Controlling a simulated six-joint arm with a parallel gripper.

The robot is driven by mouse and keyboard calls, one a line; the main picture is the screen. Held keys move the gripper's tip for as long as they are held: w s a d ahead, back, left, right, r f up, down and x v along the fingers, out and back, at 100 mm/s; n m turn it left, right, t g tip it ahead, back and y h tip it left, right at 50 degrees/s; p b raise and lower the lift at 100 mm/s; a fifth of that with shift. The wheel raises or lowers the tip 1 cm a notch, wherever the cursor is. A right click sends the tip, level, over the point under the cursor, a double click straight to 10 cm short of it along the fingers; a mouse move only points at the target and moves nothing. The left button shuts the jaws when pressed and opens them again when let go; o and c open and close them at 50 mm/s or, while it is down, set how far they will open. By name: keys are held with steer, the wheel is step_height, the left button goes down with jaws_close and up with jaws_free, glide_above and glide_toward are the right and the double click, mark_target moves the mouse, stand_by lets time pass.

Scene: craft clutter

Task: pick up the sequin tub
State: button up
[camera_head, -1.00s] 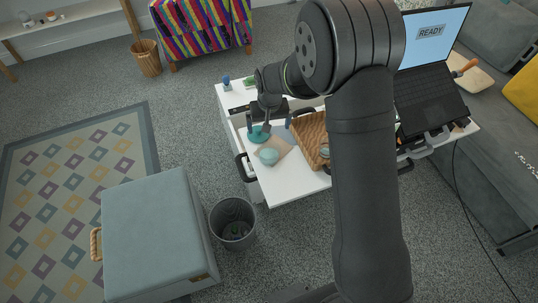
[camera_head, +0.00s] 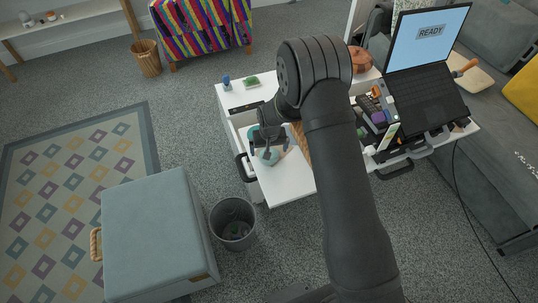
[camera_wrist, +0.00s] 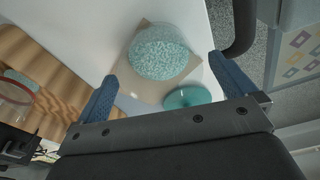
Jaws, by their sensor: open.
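The sequin tub (camera_wrist: 158,54) is a round clear tub full of pale teal bits, standing on a tan square sheet (camera_wrist: 181,79) on the white surface. In the wrist view it lies ahead of and between my gripper's two blue fingers (camera_wrist: 163,68), which are apart with nothing held. A teal round lid-like disc (camera_wrist: 187,98) lies beside the tub, nearer the gripper. In the head view my gripper (camera_head: 268,146) hangs over the tub (camera_head: 270,158), hiding much of it. I cannot tell the height gap.
A dark handle (camera_wrist: 241,27) is at the right edge. In the head view, an open laptop (camera_head: 426,90) and clutter stand to the right. White surface (camera_head: 287,183) in front of the tub is clear.

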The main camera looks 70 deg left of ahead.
steer(key=shift+f, duration=0.45)
steer(key=shift+a, duration=0.1)
steer(key=c, duration=1)
steer(key=shift+o, duration=0.2)
